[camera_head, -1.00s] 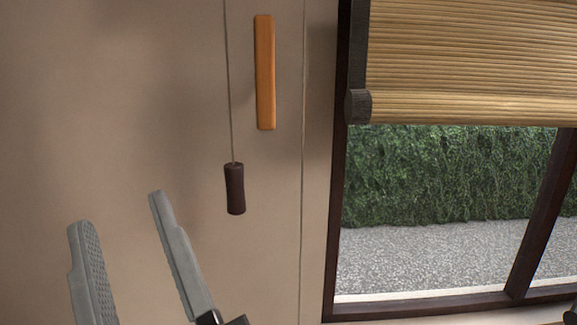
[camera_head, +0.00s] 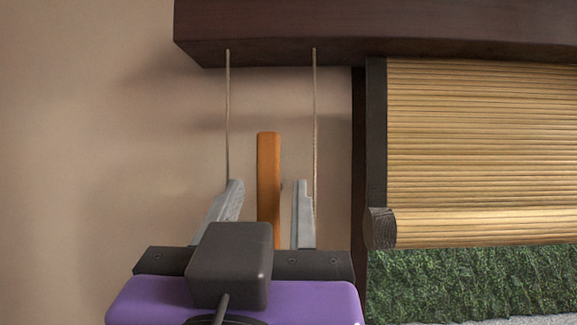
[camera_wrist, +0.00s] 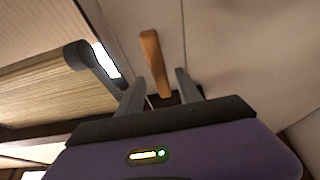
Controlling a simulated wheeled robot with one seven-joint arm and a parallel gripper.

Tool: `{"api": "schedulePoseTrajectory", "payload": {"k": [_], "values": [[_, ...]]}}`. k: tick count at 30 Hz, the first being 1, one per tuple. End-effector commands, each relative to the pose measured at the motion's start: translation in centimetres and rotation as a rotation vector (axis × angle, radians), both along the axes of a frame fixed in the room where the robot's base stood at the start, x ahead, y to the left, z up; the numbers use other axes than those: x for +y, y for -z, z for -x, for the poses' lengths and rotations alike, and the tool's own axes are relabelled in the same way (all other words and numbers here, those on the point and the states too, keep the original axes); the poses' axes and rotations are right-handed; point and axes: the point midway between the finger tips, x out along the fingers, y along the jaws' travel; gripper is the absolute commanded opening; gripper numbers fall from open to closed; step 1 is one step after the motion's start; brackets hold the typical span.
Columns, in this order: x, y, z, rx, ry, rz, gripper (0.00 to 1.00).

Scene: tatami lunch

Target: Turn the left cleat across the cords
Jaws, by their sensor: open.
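The left cleat (camera_head: 267,155) is an orange wooden bar on the beige wall, standing upright. The left cord (camera_head: 228,110) and the right cord (camera_head: 314,120) hang on either side of it, apart from its upper part. My gripper (camera_head: 268,186) is open, with one finger on each side of the cleat and a gap showing at both sides. The cords' lower parts are hidden by my gripper. The wrist view also shows the cleat (camera_wrist: 152,55), tilted in the picture, above and between the open fingers.
A dark wooden beam (camera_head: 380,28) runs overhead, and the cords come down from it. A bamboo blind (camera_head: 480,140) hangs over the window at the right, with its dark end roll close to my gripper's right. The wall at the left is bare.

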Motion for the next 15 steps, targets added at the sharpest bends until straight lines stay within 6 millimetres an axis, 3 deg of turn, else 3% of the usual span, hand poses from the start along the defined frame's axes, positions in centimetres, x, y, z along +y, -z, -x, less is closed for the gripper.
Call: {"api": "schedulePoseTrajectory", "payload": {"k": [9,15], "values": [[-0.2,-2.1,-4.5,0.0,0.001,0.0,0.42],[-0.2,-2.5,-5.9,-0.001,-0.001,-0.002,0.42]]}}
